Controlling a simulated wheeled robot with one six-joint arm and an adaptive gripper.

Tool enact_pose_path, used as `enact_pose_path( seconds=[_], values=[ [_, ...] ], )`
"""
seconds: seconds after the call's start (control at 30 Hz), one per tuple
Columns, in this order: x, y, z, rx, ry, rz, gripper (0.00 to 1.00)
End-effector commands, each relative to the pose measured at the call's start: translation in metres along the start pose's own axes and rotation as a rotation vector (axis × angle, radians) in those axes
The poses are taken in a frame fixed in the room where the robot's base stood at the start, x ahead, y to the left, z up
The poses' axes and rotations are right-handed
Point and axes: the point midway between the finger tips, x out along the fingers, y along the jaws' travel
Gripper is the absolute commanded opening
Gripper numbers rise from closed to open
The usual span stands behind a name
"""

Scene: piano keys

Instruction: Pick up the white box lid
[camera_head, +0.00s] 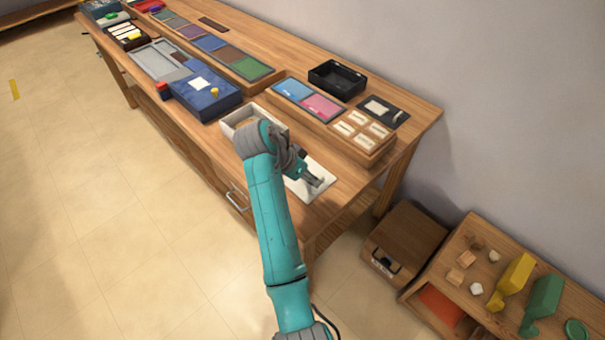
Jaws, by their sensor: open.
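The white box lid (297,189) appears as a flat white piece on the table near its front right corner. My gripper (319,182) is over the lid, with its fingers pointing right and down. The fingers are apart and nothing shows between them. I cannot tell whether they touch the lid. My arm and gripper hide part of the lid. An open white box (230,128) stands just left of the lid, partly hidden behind my arm.
A blue box (205,95) stands left of the white box. Behind are a wooden block with blue and pink panels (292,90), cards (362,131) and a black tray (338,80). A low shelf with wooden shapes (515,275) stands right, below the table.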

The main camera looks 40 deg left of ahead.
Motion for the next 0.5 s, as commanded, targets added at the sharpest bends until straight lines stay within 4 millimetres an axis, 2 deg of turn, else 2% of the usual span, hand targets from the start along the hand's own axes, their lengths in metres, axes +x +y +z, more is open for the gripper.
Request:
enact_pose_path(
  seconds=[0.1, 0.23, 0.5],
  values=[
    [0.019, -0.001, -0.001, 0.000, -0.002, 0.003, 0.40],
    [0.034, -0.001, -0.001, 0.000, -0.001, 0.002, 0.40],
    [0.041, -0.002, -0.001, 0.000, -0.001, 0.000, 0.40]
  ],
)
